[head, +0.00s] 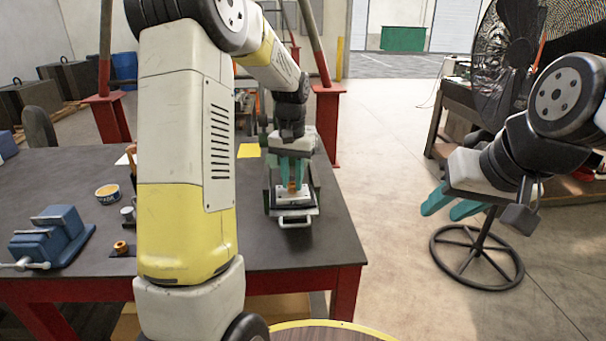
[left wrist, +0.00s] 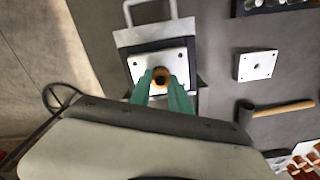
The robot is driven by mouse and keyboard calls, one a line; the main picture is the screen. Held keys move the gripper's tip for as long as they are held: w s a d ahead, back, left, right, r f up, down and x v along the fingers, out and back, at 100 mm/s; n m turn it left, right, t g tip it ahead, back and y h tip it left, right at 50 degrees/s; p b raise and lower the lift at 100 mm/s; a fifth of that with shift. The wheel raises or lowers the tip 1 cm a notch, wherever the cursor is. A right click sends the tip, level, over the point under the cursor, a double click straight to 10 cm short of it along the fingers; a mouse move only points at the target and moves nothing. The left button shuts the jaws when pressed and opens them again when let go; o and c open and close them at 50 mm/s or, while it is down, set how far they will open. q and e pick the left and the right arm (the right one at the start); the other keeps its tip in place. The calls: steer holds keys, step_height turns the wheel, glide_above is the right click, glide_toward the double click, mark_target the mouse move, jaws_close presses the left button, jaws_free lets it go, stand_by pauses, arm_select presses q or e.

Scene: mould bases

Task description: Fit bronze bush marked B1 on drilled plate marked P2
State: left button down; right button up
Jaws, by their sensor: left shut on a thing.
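My left gripper (head: 291,185) is shut on a bronze bush (left wrist: 160,77), a small orange ring with a dark bore. It holds the bush upright over the middle of a white drilled plate (left wrist: 140,68). The plate (head: 283,200) lies on a grey tray-like stand with a handle at the table's right side. I cannot tell whether the bush touches the plate or sits in its hole. A second white drilled plate (left wrist: 257,65) lies apart on the table in the left wrist view. No B1 or P2 marking is readable. My right gripper (head: 453,204) is open and empty, off the table.
A blue vise (head: 52,236), another bronze-coloured ring (head: 121,247) and a round tin (head: 107,192) are on the table's left. A hammer (left wrist: 275,110) lies near the second plate. A yellow sheet (head: 249,150) lies behind.

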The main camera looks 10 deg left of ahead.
arm_select(q)
steer(key=shift+f, duration=0.3)
steer(key=c, duration=1.1)
jaws_free()
steer(key=shift+c, duration=0.2)
steer(key=shift+r, duration=0.1)
step_height(320, 180, up, 8)
steer(key=s+r+t+h, duration=0.1)
steer(key=s+r+t, duration=0.35)
steer(key=s, duration=0.75)
steer(key=s+d+t+h, duration=0.1)
steer(key=s+d, duration=0.1)
steer(key=s, duration=1)
steer(key=shift+s+r+n+t, duration=0.15)
steer(key=shift+s+n+t, duration=0.1)
steer(key=shift+n+t, duration=0.1)
